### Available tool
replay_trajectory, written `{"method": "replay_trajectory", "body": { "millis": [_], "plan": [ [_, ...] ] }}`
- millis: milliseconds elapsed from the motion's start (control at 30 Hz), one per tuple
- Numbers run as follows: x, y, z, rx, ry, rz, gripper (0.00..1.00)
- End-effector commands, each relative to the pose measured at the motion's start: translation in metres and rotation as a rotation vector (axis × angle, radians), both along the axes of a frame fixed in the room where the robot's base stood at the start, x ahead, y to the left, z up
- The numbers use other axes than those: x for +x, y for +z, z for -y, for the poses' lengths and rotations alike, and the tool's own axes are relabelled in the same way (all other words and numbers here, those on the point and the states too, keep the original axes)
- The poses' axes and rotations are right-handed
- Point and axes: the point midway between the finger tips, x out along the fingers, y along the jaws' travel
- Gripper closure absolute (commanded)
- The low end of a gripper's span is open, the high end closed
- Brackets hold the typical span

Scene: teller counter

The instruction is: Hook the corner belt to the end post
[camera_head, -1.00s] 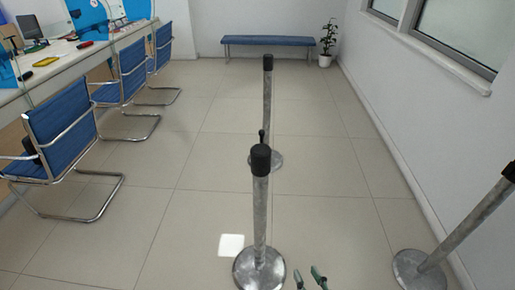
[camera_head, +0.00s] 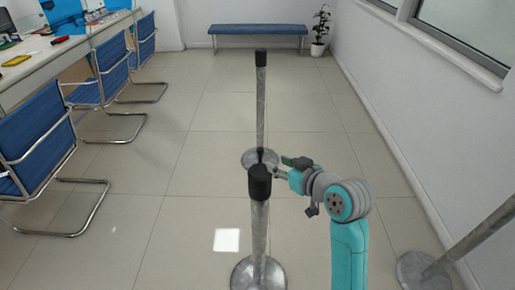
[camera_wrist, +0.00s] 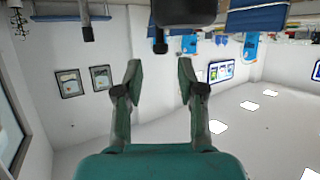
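A near silver post (camera_head: 260,230) with a black head (camera_head: 260,182) stands upright in front of me. A small black tab (camera_head: 261,155) shows just beyond that head; it looks like the belt's end clip. No stretched belt is visible. My gripper (camera_head: 282,167) is just right of the black head. In the wrist view, which is upside down, its two green fingers (camera_wrist: 160,66) are apart with nothing between them. The black head (camera_wrist: 185,10) and tab (camera_wrist: 160,46) are beyond the fingertips. A second post (camera_head: 262,105) stands farther back, a third (camera_head: 470,240) at right. I cannot tell which is the end post.
Blue chairs (camera_head: 38,140) line the counter (camera_head: 60,55) at left. A blue bench (camera_head: 258,30) and a potted plant (camera_head: 319,30) stand at the back. A wall (camera_head: 400,120) bounds the right. The tiled floor between is clear.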

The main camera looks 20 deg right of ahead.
Motion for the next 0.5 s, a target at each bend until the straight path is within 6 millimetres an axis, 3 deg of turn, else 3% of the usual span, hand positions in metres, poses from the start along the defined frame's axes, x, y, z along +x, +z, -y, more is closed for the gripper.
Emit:
{"method": "replay_trajectory", "body": {
  "millis": [167, 500],
  "plan": [
    [0.012, -0.004, -0.004, -0.001, 0.004, -0.002, 0.61],
    [0.064, -0.026, -0.019, -0.001, 0.004, -0.001, 0.61]
  ]
}}
